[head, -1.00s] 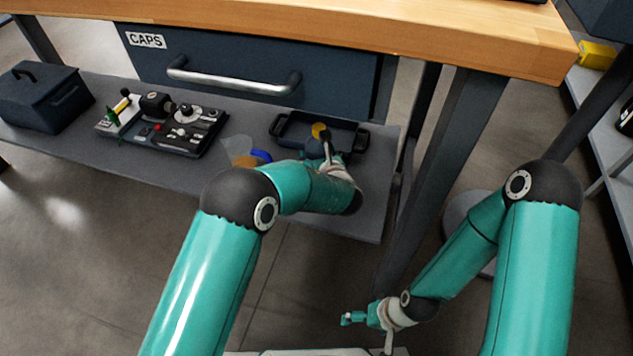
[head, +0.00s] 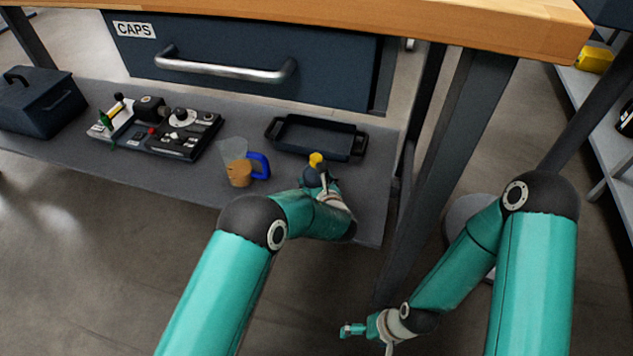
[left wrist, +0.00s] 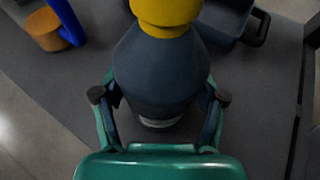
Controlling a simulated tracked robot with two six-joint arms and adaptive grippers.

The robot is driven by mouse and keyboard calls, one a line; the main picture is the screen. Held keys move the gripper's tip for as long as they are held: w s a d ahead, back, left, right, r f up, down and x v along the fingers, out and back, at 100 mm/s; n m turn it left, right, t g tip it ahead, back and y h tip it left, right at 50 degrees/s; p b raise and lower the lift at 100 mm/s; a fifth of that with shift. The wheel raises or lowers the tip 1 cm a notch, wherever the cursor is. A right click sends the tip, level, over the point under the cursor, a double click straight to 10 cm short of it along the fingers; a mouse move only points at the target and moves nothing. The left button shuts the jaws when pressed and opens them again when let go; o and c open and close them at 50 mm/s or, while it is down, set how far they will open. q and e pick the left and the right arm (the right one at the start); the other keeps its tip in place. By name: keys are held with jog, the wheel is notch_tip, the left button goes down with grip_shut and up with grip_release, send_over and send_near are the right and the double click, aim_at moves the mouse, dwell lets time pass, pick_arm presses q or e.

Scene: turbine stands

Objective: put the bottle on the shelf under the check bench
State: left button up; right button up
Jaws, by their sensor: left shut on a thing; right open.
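The bottle is dark blue with a yellow cap (head: 316,160). My left gripper (head: 320,186) is shut on the bottle, over the grey shelf (head: 195,182) under the wooden-topped bench (head: 300,22). In the left wrist view the bottle (left wrist: 160,75) fills the space between the two fingers (left wrist: 160,98), cap toward the top of the picture. I cannot tell whether its base touches the shelf. My right gripper (head: 352,331) is open and empty, low in front of the bench.
A dark tray (head: 318,137) lies just behind the bottle. A control panel (head: 182,133) and a dark box (head: 42,104) are further left. A bench leg (head: 440,165) stands to the right. The CAPS drawer (head: 240,88) hangs above.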

pick_arm(q)
jog(key=shift+f, duration=0.1)
jog(key=o, duration=1.1)
jog(key=shift+r, duration=0.2)
jog(key=p+v, duration=0.3)
jog(key=v, duration=0.4)
jog(key=shift+s+d, duration=0.1)
jog(key=shift+s, duration=0.15)
